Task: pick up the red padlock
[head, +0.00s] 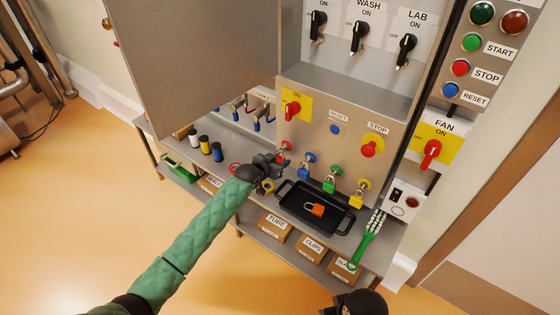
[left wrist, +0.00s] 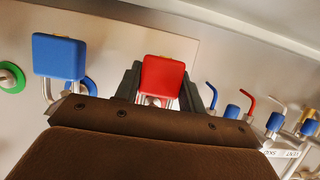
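The red padlock (left wrist: 163,76) shows in the left wrist view between the two dark fingers of my left gripper (left wrist: 162,88), by its steel shackle. The fingers flank its body closely; whether they press on it I cannot tell. In the head view the red padlock (head: 284,146) is at the lower left of the steel panel, partly hidden by my left gripper (head: 279,160). My right gripper (head: 357,304) is a dark shape at the bottom edge of the head view; its fingers cannot be made out.
A blue padlock (head: 305,171), a green padlock (head: 330,184) and a yellow padlock (head: 357,200) hang to the right along the panel. A black tray (head: 290,205) holding an orange padlock (head: 317,210) is on the shelf below. A large grey door (head: 200,60) stands open at the left.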

